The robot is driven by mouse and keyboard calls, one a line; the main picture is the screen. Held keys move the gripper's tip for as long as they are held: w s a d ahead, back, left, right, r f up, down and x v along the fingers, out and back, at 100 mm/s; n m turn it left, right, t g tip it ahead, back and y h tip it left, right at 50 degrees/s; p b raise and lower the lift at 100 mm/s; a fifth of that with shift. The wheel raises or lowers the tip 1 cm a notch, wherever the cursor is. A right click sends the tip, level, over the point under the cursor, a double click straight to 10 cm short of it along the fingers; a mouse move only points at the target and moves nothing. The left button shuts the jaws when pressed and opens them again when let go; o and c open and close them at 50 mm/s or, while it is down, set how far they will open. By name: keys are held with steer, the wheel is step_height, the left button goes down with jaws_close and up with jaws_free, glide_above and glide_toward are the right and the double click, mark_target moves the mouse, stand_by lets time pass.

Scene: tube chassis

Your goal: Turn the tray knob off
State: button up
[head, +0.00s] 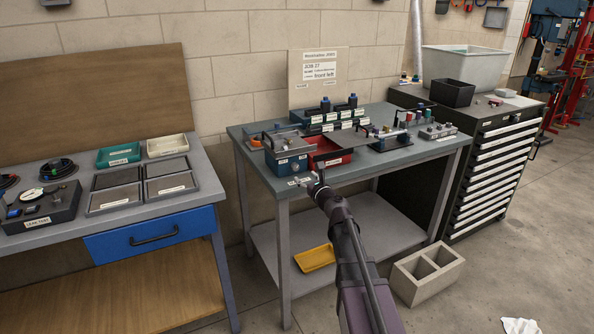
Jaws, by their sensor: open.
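The grey-topped table (420,152) in the middle carries the equipment. A blue box (283,166) with a small pale label stands at its front left. A small round detail on that box's front may be the tray knob, but it is too small to read its setting. A red tray (344,158) sits right of the box, partly under a grey plate. My gripper (305,182) is at the table's front edge, just below and right of the blue box. It is open, appears empty, and partly hides the table edge.
Labelled blue units (318,126) and a row of colored-top parts (395,134) fill the table's back and right. A left bench (205,178) holds trays. A black drawer cabinet (490,165) stands right. A concrete block (428,274) and yellow tray (314,258) are below.

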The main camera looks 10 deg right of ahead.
mark_target(296, 169)
steer(key=x, duration=0.6)
steer(key=shift+w+a, duration=0.1)
steer(key=shift+w, duration=0.25)
jaws_close()
